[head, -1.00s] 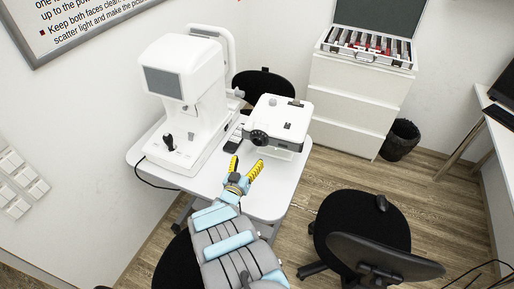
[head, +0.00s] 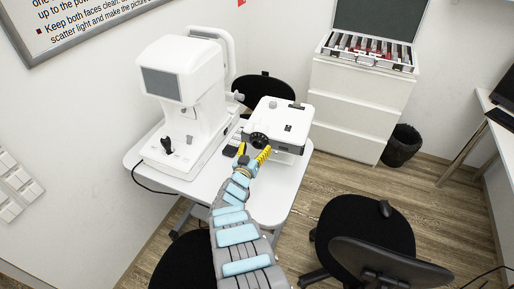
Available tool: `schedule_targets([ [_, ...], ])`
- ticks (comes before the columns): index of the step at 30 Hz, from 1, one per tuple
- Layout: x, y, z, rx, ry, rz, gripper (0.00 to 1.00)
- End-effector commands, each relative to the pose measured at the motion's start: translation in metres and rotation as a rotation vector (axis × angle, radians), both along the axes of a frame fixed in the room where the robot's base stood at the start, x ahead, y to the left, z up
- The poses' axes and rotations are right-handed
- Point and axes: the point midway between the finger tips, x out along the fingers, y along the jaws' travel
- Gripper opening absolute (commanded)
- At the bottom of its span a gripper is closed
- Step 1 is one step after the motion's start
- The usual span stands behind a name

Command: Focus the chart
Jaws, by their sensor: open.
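The chart projector (head: 283,122) is a white box on the right part of the white table (head: 275,192). Its round black lens ring (head: 259,141) faces the front left. My gripper (head: 254,153) has yellow fingers and is open. One finger shows just left of the lens ring and the other at its lower right, so the ring lies between or just behind the fingertips. I cannot tell whether they touch it. No projected chart is in view.
A white eye-examination machine (head: 187,95) with a joystick stands left of the projector. A small dark remote (head: 230,151) lies between them. Black chairs (head: 362,232) stand at the front. A white drawer cabinet (head: 358,112) with an open lens case (head: 368,48) stands behind.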

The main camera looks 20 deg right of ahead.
Motion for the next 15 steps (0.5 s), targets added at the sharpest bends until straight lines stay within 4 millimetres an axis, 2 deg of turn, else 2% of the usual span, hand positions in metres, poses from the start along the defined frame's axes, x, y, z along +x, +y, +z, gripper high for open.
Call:
schedule_targets([
  [15, 0.0110, -0.0089, 0.0008, -0.002, -0.001, 0.002, 0.81],
])
